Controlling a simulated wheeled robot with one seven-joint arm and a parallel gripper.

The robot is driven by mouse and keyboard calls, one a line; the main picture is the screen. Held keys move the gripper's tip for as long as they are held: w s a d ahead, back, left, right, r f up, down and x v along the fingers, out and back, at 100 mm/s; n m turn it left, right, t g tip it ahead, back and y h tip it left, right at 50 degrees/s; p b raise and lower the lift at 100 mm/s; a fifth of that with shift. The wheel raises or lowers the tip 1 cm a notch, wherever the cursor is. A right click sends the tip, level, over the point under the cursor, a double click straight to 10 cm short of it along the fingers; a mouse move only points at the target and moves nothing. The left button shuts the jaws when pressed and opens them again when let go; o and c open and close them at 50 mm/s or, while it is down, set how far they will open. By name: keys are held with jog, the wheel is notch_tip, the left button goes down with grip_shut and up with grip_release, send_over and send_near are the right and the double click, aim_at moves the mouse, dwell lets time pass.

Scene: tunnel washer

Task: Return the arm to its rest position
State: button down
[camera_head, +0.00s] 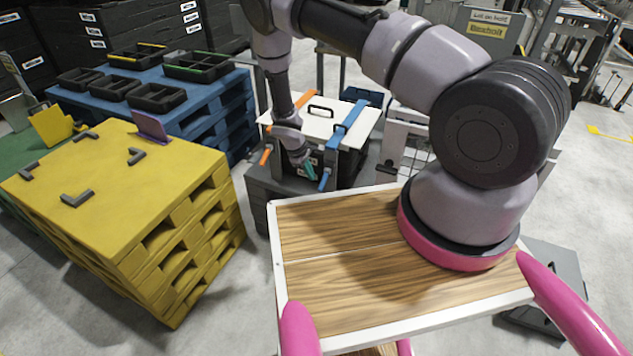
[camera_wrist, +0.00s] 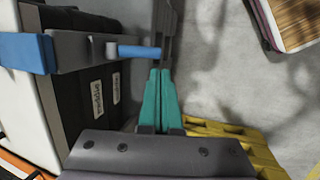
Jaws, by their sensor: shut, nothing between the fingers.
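My arm reaches from its mount on the wood-topped platform out to the left and down at the front of the tunnel washer. My gripper (camera_head: 309,170) points down beside the washer, its teal fingers together and empty. In the wrist view the closed fingers (camera_wrist: 160,75) lie close to the end of a blue latch handle (camera_wrist: 139,51); I cannot tell whether they touch. The washer has a white lid (camera_head: 318,122) with a black handle, a blue strap (camera_head: 351,118) and an orange strap (camera_head: 300,102). The blue latch handle also shows in the head view (camera_head: 324,180).
A yellow pallet stack (camera_head: 120,165) with black corner brackets stands at the left. Behind it, blue pallets (camera_head: 215,95) carry black trays (camera_head: 155,97). The wood-topped platform (camera_head: 340,285) has a white rim and pink bars near it. Grey floor lies open between pallets and platform.

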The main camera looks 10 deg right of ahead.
notch_tip(320, 180, up, 15)
jog(key=a+m, duration=0.2)
jog(key=a, duration=0.1)
jog(key=s+d+r+m+t+y, duration=0.1)
jog(key=s+d+r+m+y, duration=0.2)
jog(key=r, duration=1.2)
jog(key=d+r+m+t, duration=0.1)
jog(key=d+r+m, duration=0.25)
jog(key=r, duration=1.15)
jog(key=s+d+r+m+t+y, duration=0.15)
jog(key=s+d+r+m, duration=0.35)
jog(key=s+r, duration=0.8)
jog(key=s+r+t, duration=0.1)
jog(key=s+r, duration=0.2)
jog(key=s, duration=0.2)
jog(key=s+d+r+m+t+y, duration=0.1)
jog(key=s+r, duration=0.2)
jog(key=s, duration=0.3)
jog(key=shift+s+d+r, duration=0.2)
